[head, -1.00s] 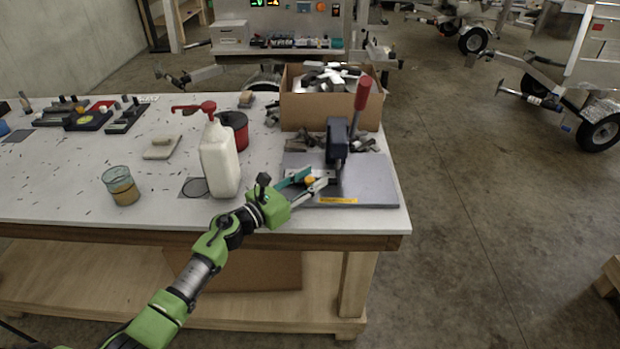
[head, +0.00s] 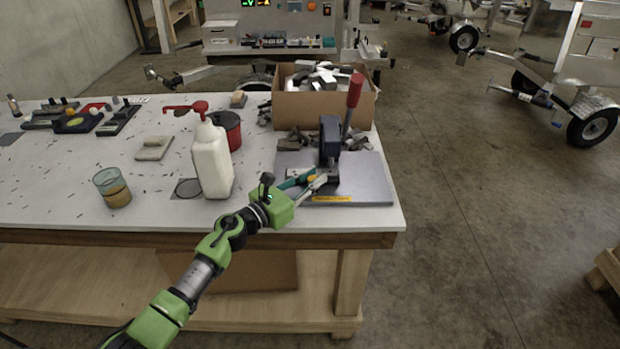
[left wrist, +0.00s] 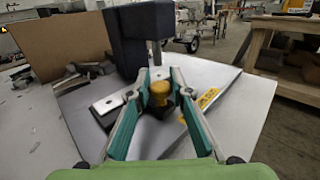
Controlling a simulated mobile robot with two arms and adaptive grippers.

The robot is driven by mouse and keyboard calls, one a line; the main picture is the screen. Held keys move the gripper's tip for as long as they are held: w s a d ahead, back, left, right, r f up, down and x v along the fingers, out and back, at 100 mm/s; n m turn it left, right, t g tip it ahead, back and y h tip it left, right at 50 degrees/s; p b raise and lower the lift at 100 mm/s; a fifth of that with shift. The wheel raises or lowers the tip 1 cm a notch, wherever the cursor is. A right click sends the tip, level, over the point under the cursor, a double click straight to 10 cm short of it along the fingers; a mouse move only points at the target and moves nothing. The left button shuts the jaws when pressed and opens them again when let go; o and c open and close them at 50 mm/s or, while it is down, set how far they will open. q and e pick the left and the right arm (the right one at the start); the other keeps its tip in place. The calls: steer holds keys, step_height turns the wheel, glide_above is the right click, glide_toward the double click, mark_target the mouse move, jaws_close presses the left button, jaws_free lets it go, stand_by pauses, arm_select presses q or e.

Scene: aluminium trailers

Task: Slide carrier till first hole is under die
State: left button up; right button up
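The dark lever press (head: 329,142) with its red handle (head: 354,90) stands on a grey base plate (head: 375,180) at the table's right end. In the left wrist view its dark body (left wrist: 128,40) and metal ram (left wrist: 156,52) rise just beyond my fingers. My left gripper (head: 316,179) reaches the front of the press. Its fingers (left wrist: 159,84) close around an orange-yellow knob (left wrist: 159,90) on a dark block. A light metal strip (left wrist: 108,104) with a small dark hole, apparently the carrier, shows left of the fingers. The area directly under the ram is partly hidden.
A cardboard box of metal pieces (head: 322,104) stands behind the press, with loose pieces (head: 293,140) in front. A white pump bottle (head: 211,162), red-black pot (head: 229,130) and glass of amber liquid (head: 113,189) stand left. A yellow label (head: 333,198) marks the plate's front.

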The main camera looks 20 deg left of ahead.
arm_select(q)
steer(key=shift+o, duration=0.9)
steer(key=shift+s, duration=0.1)
steer(key=shift+s+a+f, duration=0.1)
steer(key=shift+s+a, duration=0.15)
steer(key=shift+s, duration=0.1)
steer(key=v, duration=1.1)
steer(key=shift+s, duration=0.1)
